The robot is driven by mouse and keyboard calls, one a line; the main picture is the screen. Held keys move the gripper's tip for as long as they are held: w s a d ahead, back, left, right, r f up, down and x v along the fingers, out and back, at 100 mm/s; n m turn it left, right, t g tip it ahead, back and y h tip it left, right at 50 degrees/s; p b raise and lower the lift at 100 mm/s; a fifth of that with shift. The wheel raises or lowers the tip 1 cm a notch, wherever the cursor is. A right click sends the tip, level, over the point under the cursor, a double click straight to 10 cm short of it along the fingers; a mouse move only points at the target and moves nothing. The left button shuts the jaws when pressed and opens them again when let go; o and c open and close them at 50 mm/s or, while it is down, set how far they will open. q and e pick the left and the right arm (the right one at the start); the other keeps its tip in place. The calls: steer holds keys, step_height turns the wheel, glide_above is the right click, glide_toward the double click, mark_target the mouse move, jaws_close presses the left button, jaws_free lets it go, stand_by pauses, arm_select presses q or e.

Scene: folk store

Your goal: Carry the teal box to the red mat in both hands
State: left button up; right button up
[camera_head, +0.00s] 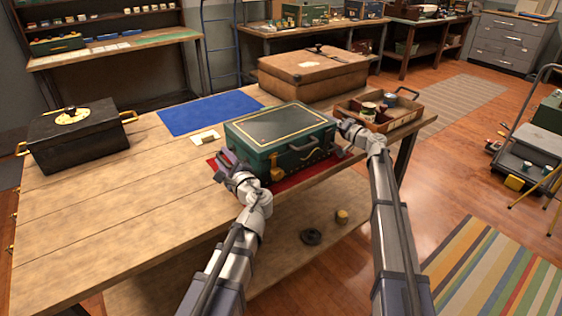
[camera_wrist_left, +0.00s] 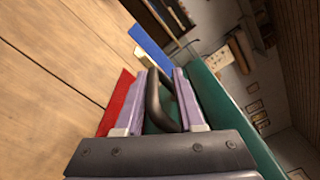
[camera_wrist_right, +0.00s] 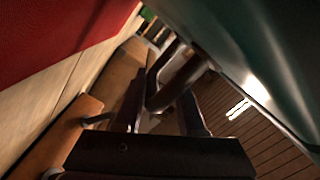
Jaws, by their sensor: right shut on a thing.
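The teal box (camera_head: 283,126), with gold trim and a front latch, is upright over the red mat (camera_head: 300,177). Mat shows along its front and left; I cannot tell if its whole bottom touches. My left gripper (camera_head: 227,165) is at the box's left end. In the left wrist view its fingers stand apart on either side of the dark handle (camera_wrist_left: 156,103). My right gripper (camera_head: 345,143) is at the right end, shut on the other dark handle (camera_wrist_right: 170,90). Its fingertips are partly hidden in the head view.
A black chest (camera_head: 75,140) stands at the table's left. A blue mat (camera_head: 210,113) and small card (camera_head: 205,138) lie behind the teal box. A brown case (camera_head: 313,75) and wooden tray (camera_head: 405,115) are at the back right. The front left tabletop is clear.

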arm_select(q)
steer(key=o, duration=0.3)
steer(key=shift+r, duration=0.1)
arm_select(e)
steer(key=o, duration=0.3)
steer(key=shift+r, duration=0.1)
arm_select(q)
steer(key=shift+s, duration=0.1)
arm_select(e)
steer(key=shift+d, duration=0.15)
arm_select(q)
steer(key=v, duration=1.2)
arm_select(e)
steer(key=shift+d, duration=0.1)
steer(key=v, duration=1.2)
